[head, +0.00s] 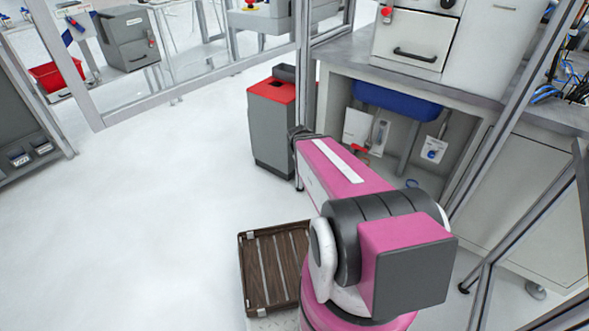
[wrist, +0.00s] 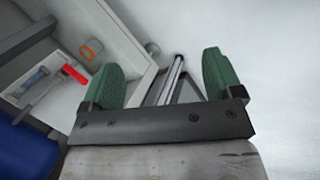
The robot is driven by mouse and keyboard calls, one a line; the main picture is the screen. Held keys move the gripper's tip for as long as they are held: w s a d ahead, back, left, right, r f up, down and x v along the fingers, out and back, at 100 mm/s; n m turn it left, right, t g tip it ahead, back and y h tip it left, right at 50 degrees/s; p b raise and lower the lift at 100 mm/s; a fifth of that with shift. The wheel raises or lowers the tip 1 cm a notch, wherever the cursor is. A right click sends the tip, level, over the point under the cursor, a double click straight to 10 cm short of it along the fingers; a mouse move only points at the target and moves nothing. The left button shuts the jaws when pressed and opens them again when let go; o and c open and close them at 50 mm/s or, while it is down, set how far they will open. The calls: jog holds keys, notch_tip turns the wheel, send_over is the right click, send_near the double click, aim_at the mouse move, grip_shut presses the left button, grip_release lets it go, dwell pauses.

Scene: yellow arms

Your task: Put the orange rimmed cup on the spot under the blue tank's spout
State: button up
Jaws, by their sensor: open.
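The blue tank (head: 397,102) hangs under the counter at the upper right of the head view; its blue side also shows at the lower left of the wrist view (wrist: 24,150). A red part (wrist: 74,73), perhaps the spout's tap, shows beside it, and in the head view below the tank (head: 359,149). An orange ring (wrist: 91,48), likely the rim of the orange rimmed cup, lies upper left of the fingers in the wrist view. My gripper (wrist: 166,82) has two green fingers, wide apart and empty. The gripper is not visible in the head view.
The counter (head: 460,91) with a white cabinet overhangs the tank recess. A red-topped grey bin (head: 272,125) stands left of it. Metal frame posts (head: 305,80) border the area. My pink arm covers part of the recess. White floor (head: 150,210) is clear at left.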

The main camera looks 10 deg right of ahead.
jog(key=s+a+r+m+y, duration=0.2)
jog(key=a+r, duration=0.3)
jog(key=a, duration=0.3)
jog(key=shift+s+y, duration=0.85)
jog(key=shift+y, duration=0.05)
